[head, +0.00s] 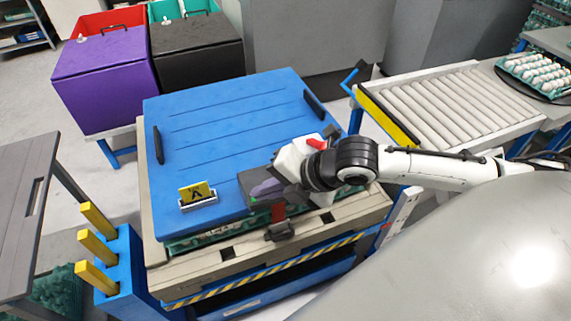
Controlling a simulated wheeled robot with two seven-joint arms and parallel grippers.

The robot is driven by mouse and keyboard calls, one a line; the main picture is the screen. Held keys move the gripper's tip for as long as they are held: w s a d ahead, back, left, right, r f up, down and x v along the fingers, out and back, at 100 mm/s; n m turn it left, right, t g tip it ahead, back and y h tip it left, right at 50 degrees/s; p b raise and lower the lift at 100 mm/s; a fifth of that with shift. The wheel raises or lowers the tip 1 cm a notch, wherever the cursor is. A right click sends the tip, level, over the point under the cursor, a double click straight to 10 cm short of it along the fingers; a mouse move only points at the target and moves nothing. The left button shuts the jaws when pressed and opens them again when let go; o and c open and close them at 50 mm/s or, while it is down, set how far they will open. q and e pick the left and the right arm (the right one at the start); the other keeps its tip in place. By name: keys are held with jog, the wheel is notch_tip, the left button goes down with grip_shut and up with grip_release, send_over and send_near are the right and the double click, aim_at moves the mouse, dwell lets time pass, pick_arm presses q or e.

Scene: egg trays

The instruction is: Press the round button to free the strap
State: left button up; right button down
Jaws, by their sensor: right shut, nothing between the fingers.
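A short red strap (278,212) runs down the front edge of the blue lid (225,120) to a dark buckle (280,231) on the pallet's front side. I cannot make out the round button; it is too small or hidden. My right gripper (262,192), shut and empty, is over the lid's front edge, just above the strap. Its dark body covers part of the lid and the strap's upper end. I cannot tell whether it touches the strap. My left gripper is not in view.
A yellow sign (196,193) stands on the lid's front left. Yellow posts (97,247) rise from a blue stand at left. A roller conveyor (440,105) with a yellow edge is at right. Purple (105,80) and black (197,65) bins stand behind.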

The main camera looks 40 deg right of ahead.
jog(key=w+d+r+n+h, duration=0.1)
jog(key=w+d+r+n, duration=0.2)
jog(key=d+r+n, duration=0.3)
jog(key=d+r, duration=0.1)
jog(key=d, duration=0.2)
jog(key=shift+w+d+r+t, duration=0.4)
jog(key=shift+f, duration=0.1)
notch_tip(320, 180, down, 7)
jog(key=b, duration=0.7)
jog(key=shift+f, duration=0.8)
